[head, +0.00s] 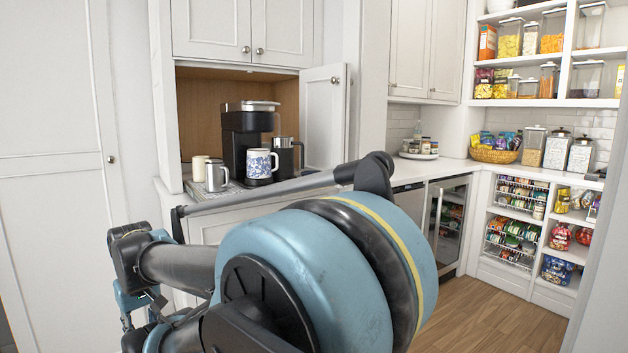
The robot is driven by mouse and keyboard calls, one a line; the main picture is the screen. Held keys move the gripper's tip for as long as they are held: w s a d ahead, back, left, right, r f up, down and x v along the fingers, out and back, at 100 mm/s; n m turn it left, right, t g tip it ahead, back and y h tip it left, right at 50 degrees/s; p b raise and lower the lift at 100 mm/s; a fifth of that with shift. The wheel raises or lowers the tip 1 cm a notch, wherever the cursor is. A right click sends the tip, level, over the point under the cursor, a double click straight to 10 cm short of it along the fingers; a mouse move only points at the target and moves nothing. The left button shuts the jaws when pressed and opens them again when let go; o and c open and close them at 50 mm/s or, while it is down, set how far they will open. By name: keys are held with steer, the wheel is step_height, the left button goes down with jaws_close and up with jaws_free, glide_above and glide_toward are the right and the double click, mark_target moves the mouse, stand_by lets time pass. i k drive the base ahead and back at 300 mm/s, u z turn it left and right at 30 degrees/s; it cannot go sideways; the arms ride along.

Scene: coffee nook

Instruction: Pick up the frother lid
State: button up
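I cannot make out the frother lid for certain. A black lidded canister with a handle (287,156) stands in the open coffee cabinet, right of a blue-and-white patterned mug (259,166). A metal pitcher with a handle (216,175) stands left of that mug. My gripper (138,312) is at the lower left, in front of and below the cabinet counter and well apart from these things. It is partly hidden by my own arm, and its fingers are too unclear to judge.
A black coffee maker (246,138) stands behind the mugs on a tray (203,189), with a small cream cup (200,166) at left. An open cabinet door (324,115) bounds the nook at right. My arm hides much of the lower cabinet. Wooden floor (500,318) is clear at right.

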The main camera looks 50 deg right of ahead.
mark_target(284, 147)
steer(key=k, duration=2.05)
steer(key=z, duration=1.05)
steer(key=i, duration=1.7)
steer(key=u, duration=0.05)
